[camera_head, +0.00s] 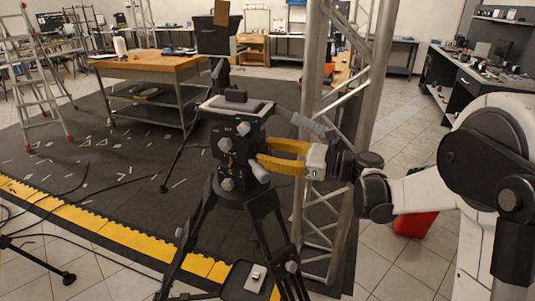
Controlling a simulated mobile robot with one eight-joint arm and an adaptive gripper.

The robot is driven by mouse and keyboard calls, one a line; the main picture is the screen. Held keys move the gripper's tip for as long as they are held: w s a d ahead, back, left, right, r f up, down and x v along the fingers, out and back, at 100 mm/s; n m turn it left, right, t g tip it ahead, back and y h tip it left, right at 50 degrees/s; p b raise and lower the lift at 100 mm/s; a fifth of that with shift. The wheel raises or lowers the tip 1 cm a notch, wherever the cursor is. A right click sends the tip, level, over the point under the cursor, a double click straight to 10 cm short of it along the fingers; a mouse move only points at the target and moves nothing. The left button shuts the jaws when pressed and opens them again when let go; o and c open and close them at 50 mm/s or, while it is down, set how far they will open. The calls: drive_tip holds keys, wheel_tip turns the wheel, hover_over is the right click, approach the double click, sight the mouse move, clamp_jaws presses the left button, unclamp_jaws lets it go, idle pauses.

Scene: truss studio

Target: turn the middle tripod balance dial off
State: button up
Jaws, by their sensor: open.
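A black tripod (206,225) stands in the centre, with a head (229,150) carrying silver dials. One dial (243,128) is at the upper right of the head, another (224,145) a little lower left, and another (227,184) at the bottom. Which is the middle balance dial, and how each is set, is too small to tell. My gripper (260,159), with yellow fingers, reaches in from the right. It is open, close to the right side of the head; contact cannot be told. No held object shows.
A metal truss (330,110) stands just behind my gripper. A tripod handle (313,125) angles right above my fingers. A red object (415,223) is on the floor at right. A workbench (150,66) and ladder (38,80) stand at left. Cables lie on the lower-left floor.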

drive_tip(key=c, duration=0.9)
drive_tip(key=shift+n, duration=0.4)
drive_tip(key=n, duration=0.3)
drive_tip(key=shift+w+r+n, duration=0.1)
drive_tip(key=shift+n, duration=0.3)
drive_tip(key=shift+n+p, duration=0.35)
drive_tip(key=shift+n, duration=1.85)
drive_tip(key=o, duration=0.9)
